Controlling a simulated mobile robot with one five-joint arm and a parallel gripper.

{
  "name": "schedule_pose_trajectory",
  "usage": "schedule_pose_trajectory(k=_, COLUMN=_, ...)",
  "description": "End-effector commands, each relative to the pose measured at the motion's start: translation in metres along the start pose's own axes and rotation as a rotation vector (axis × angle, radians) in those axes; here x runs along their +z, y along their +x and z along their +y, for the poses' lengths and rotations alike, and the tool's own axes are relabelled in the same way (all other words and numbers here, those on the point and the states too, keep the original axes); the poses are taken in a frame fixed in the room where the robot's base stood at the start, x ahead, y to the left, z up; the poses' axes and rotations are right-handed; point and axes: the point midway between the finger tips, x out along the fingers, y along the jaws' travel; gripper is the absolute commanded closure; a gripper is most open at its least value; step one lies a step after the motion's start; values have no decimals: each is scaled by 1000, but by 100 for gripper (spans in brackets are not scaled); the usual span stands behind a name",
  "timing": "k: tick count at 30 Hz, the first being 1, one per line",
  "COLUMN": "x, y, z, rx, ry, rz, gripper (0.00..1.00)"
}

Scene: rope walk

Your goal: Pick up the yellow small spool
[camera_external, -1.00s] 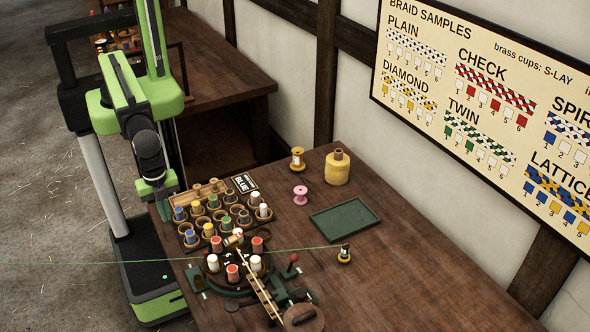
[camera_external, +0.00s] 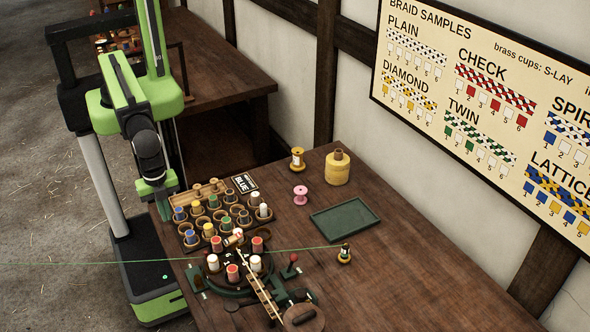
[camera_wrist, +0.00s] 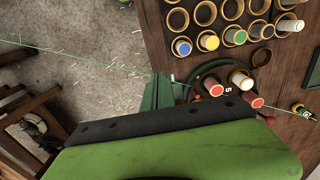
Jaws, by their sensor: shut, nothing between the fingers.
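A yellow spool (camera_external: 297,158) with wooden ends stands upright near the back edge of the table, left of a bigger yellow cone-topped spool (camera_external: 337,168). Both stand well to the right of my gripper. My gripper (camera_external: 163,208) hangs at the left edge of the table, beside the bobbin rack. It is shut and empty.
A pink spool (camera_external: 300,194) and a green tray (camera_external: 341,219) lie in front of the yellow spools. The bobbin rack (camera_external: 185,243) holds several coloured bobbins. A braiding stand (camera_external: 262,290) and a taut green thread (camera_external: 300,249) are nearer. The right front of the table is clear.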

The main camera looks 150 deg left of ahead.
Motion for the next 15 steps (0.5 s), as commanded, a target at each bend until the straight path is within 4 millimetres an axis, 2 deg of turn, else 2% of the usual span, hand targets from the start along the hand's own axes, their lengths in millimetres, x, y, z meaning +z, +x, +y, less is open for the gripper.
schedule_pose_trajectory(k=10, x=0, y=0, z=0, rx=0, ry=0, rz=0, gripper=99)
schedule_pose_trajectory(k=15, x=0, y=0, z=0, rx=0, ry=0, rz=0, gripper=76)
